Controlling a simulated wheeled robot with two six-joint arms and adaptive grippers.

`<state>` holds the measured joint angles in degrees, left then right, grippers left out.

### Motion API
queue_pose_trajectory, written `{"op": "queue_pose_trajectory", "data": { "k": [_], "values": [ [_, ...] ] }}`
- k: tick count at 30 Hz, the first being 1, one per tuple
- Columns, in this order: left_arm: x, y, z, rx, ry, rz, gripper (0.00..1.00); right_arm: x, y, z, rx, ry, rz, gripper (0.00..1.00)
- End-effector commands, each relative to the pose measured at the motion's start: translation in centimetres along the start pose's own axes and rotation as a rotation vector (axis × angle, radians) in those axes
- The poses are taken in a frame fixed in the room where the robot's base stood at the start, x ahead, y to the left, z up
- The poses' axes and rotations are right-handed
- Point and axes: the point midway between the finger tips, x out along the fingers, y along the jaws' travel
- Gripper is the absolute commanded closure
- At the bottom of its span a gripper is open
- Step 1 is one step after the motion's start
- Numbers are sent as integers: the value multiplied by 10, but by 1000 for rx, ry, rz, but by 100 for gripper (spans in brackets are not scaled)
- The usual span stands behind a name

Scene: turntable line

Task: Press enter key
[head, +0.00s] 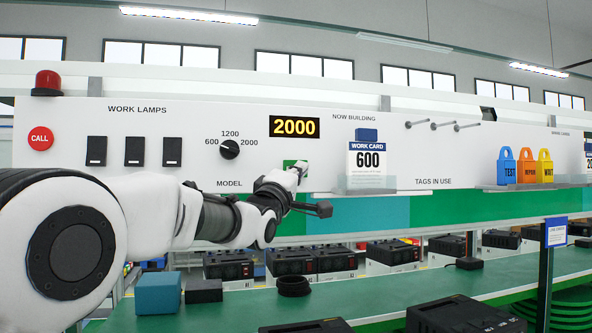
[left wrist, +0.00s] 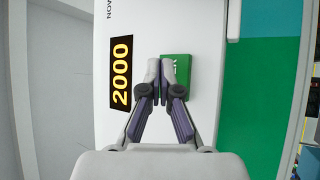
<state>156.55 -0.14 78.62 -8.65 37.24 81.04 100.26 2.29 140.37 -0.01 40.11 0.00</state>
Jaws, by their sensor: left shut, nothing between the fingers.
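The green enter key (head: 289,163) is on the white panel to the right of the model dial. It also shows in the left wrist view (left wrist: 178,68), partly hidden behind my fingertips. My left gripper (head: 301,168) is shut and empty, with its fingertips at the key. In the left wrist view, the left gripper (left wrist: 160,70) overlaps the key's left part; I cannot tell whether it touches. My right gripper is not in view.
A work card (head: 371,165) reading 600 stands in a clear holder right of the key. Three black lamp switches (head: 134,152) and a red call button (head: 40,139) are to the left. Below, a green table (head: 375,293) holds dark boxes and a blue block (head: 158,293).

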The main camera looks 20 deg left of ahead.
Motion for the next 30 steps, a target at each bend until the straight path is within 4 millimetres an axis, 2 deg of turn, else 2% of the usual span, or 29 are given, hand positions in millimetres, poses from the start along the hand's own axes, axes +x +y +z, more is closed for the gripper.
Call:
{"op": "queue_pose_trajectory", "data": {
  "k": [30],
  "values": [
    [6, -4, -4, 0, 0, 0, 100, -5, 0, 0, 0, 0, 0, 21]
  ]
}}
